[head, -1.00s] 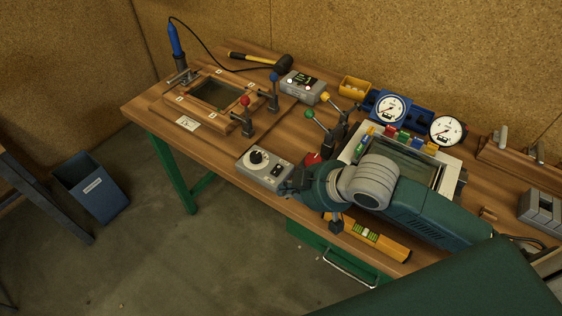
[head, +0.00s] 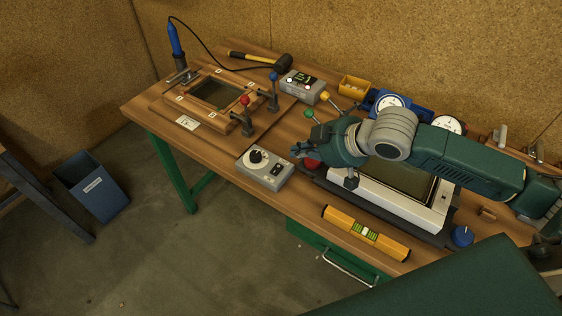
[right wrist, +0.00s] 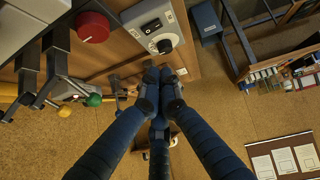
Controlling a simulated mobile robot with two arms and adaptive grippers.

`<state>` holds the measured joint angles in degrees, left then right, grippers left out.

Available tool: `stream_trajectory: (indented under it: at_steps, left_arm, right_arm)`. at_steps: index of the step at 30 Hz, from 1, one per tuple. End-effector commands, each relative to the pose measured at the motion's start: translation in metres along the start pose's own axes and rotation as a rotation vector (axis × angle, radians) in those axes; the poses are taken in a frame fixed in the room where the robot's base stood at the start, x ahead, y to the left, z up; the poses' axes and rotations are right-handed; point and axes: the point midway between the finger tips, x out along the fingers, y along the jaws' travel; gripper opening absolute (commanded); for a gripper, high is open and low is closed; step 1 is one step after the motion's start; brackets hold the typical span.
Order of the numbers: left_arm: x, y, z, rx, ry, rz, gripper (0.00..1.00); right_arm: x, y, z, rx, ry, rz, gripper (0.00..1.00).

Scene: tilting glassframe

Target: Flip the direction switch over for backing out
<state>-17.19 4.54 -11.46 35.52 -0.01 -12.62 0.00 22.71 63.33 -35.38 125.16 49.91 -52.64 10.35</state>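The grey control box (head: 264,168) stands near the table's front edge, with a black round knob (head: 256,156) and small black switches (head: 275,171) on its top. In the right wrist view the box (right wrist: 149,36) shows at the top, with a black rocker switch (right wrist: 152,25) beside the knob (right wrist: 164,46). Which way the rocker is tipped is too small to tell. My right gripper (head: 297,150) is just right of the box, apart from it. Its dark blue fingers (right wrist: 160,78) are drawn together at the tips, with nothing between them. My left gripper is out of view.
A red round button (head: 312,162) is close by my right gripper. Levers with green (head: 309,114) and yellow (head: 325,97) knobs stand behind it. A yellow spirit level (head: 366,234) lies along the front edge. A wooden frame (head: 208,98) with clamps is at left.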

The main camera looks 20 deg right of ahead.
Motion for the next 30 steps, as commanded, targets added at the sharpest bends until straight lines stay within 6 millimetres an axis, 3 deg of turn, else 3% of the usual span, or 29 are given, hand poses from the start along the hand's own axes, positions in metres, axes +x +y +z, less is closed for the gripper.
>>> stream_trajectory:
  at_steps: [13, 21, 30]
  left_arm:
    - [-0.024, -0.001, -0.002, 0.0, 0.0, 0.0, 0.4]
    - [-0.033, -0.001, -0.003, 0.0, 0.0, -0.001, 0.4]
    - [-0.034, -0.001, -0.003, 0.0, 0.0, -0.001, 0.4]
  right_arm:
    - [0.09, -0.002, -0.003, 0.002, 0.0, -0.003, 0.0]
    - [0.112, -0.001, 0.024, 0.0, -0.001, -0.001, 0.0]
    - [0.116, -0.001, 0.028, -0.001, 0.0, -0.001, 0.0]
